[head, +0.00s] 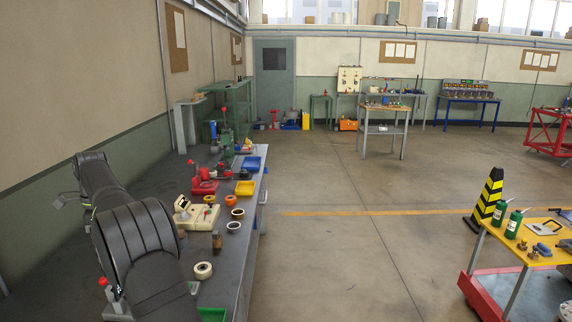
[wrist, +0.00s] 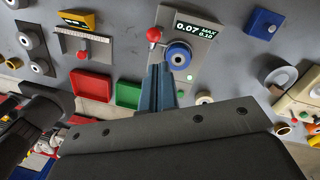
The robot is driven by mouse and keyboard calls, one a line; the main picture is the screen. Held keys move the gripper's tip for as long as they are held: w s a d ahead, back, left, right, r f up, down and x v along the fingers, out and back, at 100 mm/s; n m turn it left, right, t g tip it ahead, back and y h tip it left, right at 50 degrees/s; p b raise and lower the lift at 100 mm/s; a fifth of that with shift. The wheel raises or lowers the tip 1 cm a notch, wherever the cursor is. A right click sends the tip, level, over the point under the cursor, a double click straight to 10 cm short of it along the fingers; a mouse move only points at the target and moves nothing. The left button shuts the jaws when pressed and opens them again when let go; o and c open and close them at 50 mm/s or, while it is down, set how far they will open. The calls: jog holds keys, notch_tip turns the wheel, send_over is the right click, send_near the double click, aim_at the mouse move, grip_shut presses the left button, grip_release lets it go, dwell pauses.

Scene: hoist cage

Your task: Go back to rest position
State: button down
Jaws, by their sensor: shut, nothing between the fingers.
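My gripper (wrist: 160,70) shows in the wrist view as two blue-grey fingers closed together, with nothing between them. The fingers point at a grey gauge device (wrist: 192,38) with a lit display, a red ball lever (wrist: 154,35) and a blue round disc (wrist: 178,55). The fingertips appear just below the lever and left of the disc; I cannot tell whether they touch the device. In the head view my black arm lies over the left bench, and the gripper itself is hidden behind it.
The wrist view shows a red tray (wrist: 90,84) and a green tray (wrist: 129,95).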

jog(key=shift+s+d+f+n+y, duration=0.1)
jog(key=shift+s+d+f+y, duration=0.05)
jog(key=shift+d+f+y, duration=1.95)
jog(key=shift+s+d+f+n+y, duration=0.1)
jog(key=shift+s+d+f+y, duration=0.1)
jog(key=shift+d+f+y, duration=1.9)
jog(key=shift+s+d+f+n+y, duration=0.15)
jog(key=shift+d+f+y, duration=1.2)
jog(key=shift+f, duration=1.5)
jog(key=shift+d+f+g+y, duration=0.15)
jog(key=shift+d+f+y, duration=0.1)
jog(key=shift+f+y, duration=0.7)
jog(key=shift+d+f+g+y, duration=0.15)
jog(key=shift+d+f+y, duration=0.1)
jog(key=shift+f+y, duration=0.65)
jog(key=shift+r, duration=0.15)
jog(key=c, duration=2.1)
grip_release()
